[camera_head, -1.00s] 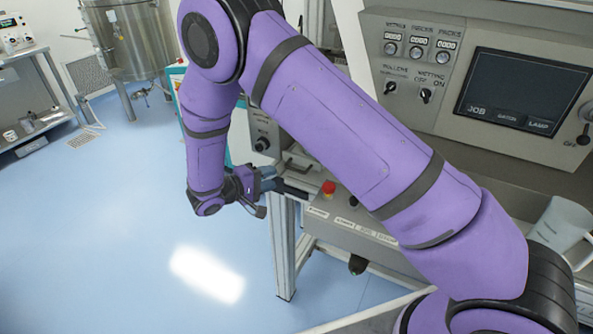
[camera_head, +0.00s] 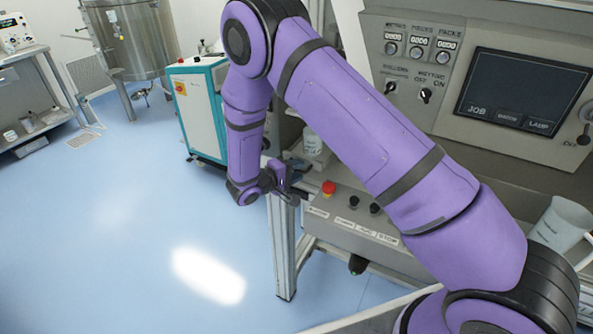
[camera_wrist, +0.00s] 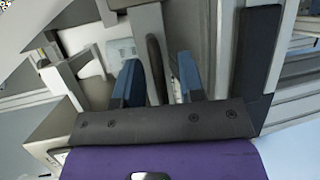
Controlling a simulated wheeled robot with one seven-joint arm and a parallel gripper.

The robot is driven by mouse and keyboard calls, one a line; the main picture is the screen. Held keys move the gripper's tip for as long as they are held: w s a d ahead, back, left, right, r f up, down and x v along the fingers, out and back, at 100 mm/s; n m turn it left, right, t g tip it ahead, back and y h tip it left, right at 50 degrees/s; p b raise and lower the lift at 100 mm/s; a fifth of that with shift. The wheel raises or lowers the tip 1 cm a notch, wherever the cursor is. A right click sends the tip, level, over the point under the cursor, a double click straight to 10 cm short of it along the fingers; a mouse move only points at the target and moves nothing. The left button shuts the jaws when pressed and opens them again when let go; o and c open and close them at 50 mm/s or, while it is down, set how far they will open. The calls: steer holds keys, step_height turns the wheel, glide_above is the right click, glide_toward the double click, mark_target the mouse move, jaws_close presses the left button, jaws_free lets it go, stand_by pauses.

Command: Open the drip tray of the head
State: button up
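My gripper (camera_head: 294,172) is at the left end of the machine bench in the head view, low beside the machine's frame, with its tip partly hidden by my wrist. In the wrist view its two blue fingers (camera_wrist: 160,80) are apart. A dark curved bar (camera_wrist: 154,64), which looks like a handle, stands between them, with a gap showing on both sides. I cannot tell whether the bar belongs to the drip tray. The tray itself is not clearly seen; my arm hides part of the head area in the head view.
A control box with a red button (camera_head: 328,188) sits just right of my gripper. A pale cup (camera_head: 312,141) stands behind it. A metal frame leg (camera_head: 283,250) is below. A white and teal cabinet (camera_head: 197,108) stands behind left. The blue floor at left is clear.

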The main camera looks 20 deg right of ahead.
steer(key=shift+d, duration=0.1)
jaws_close()
steer(key=s+a, duration=1)
steer(key=shift+s+f, duration=0.1)
jaws_free()
steer(key=shift+a, duration=0.1)
steer(key=v, duration=1)
steer(key=shift+a, duration=0.3)
steer(key=shift+s, duration=0.1)
